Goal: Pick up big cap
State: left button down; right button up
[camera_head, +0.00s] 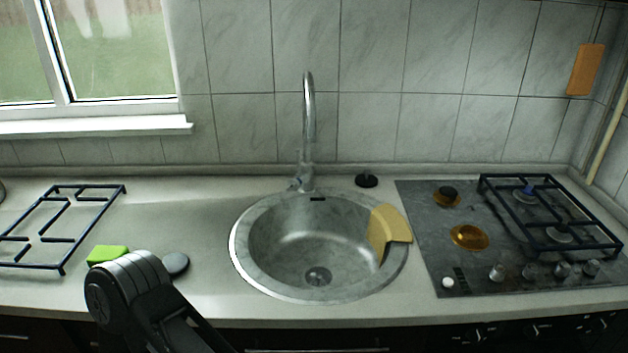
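A dark grey round disc (177,264), which looks like the big cap, lies flat on the counter left of the sink. It is just right of a green sponge (108,255). My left arm rises from the bottom edge in front of the sponge, close to the disc, and partly hides the sponge. No fingertips of my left gripper show. My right gripper is not in view. A smaller black round piece (367,181) with a raised middle lies behind the sink. A burner on the hob has an open orange-brown ring (469,237) with no cap on it.
A round metal sink (240,262) with a tall tap (309,120) is in the middle. A yellow cloth (388,228) hangs over its right rim. A grate (62,228) lies on the left counter; another (560,232) is on the hob (425,225). Knobs line the hob's front.

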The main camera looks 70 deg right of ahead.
aim_at(175, 264)
jog(key=z, duration=0.45)
jog(key=j+z, duration=0.1)
jog(key=z, duration=0.3)
jog(key=i+j+z, duration=0.1)
jog(key=z, duration=0.35)
jog(key=j+z, duration=0.1)
jog(key=z, duration=0.75)
jog(key=j+z, duration=0.15)
jog(key=z, duration=0.25)
